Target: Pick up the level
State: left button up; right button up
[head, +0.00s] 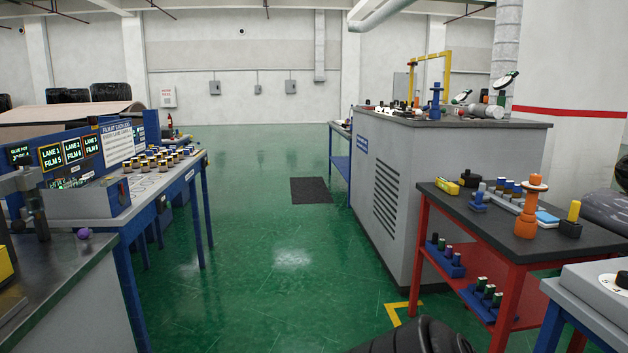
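I cannot tell for sure which thing is the level. A small yellow block with dark marks (447,187) lies at the back left of the dark-topped red table (478,213) on the right, and it could be the level. A long grey bar (507,202) lies across the middle of the same table and could also be it. Neither of my grippers is in view. A dark rounded shape at the bottom edge, right of centre, may be part of my own arm.
The red table also holds an orange spindle (527,213), a yellow-topped black piece (571,219) and several small bottles. A grey cabinet (440,165) stands behind it. A bench with several jars (160,160) is at left. Green floor (270,270) between is clear, with a dark mat (311,190).

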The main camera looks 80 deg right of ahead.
aim_at(453, 190)
jog(key=z, duration=2.95)
jog(key=i, duration=3.95)
jog(key=z, duration=0.25)
